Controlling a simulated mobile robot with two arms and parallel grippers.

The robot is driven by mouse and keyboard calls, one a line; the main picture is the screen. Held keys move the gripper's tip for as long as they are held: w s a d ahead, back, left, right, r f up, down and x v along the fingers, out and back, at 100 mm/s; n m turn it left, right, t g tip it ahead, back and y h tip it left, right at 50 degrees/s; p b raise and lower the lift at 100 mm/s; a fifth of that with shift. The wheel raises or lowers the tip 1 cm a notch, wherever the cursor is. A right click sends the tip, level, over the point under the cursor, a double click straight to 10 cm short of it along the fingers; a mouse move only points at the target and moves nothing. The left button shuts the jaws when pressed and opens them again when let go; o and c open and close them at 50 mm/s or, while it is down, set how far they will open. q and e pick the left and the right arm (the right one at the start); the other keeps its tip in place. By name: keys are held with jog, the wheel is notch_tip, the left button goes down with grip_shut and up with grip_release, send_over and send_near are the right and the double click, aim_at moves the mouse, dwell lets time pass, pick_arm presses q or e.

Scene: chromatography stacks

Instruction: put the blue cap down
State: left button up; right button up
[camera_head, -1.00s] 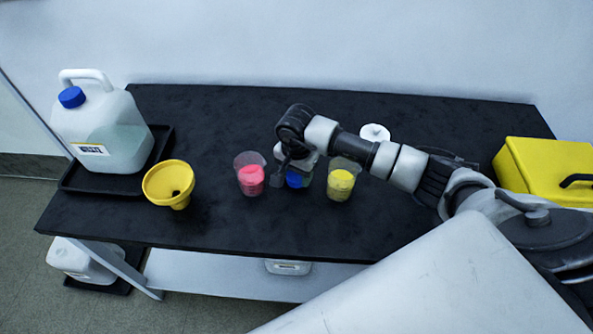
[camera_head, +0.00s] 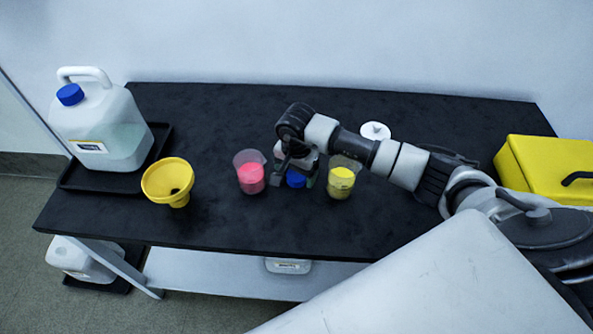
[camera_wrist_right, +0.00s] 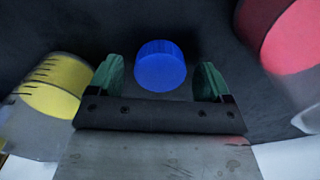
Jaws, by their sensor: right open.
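The blue cap (camera_head: 296,180) rests on the black bench top between the cup of pink material and the cup of yellow material. In the right wrist view the blue cap (camera_wrist_right: 160,66) lies between my two green fingertips, with a gap on each side. My right gripper (camera_wrist_right: 160,80) is open around the cap and not holding it. In the head view my right gripper (camera_head: 296,172) points down at the cap, and the wrist partly hides it. My left gripper is not in view.
The pink cup (camera_head: 250,178) stands close left of my right gripper and the yellow cup (camera_head: 341,182) close right. A yellow funnel (camera_head: 168,182), a blue-capped jug (camera_head: 105,130) and a yellow box (camera_head: 550,168) stand farther off. The bench front (camera_head: 240,225) is clear.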

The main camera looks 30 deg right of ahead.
aim_at(297, 174)
jog(key=shift+r, duration=0.6)
notch_tip(297, 174, up, 11)
jog(key=b, duration=0.1)
jog(key=shift+r, duration=0.2)
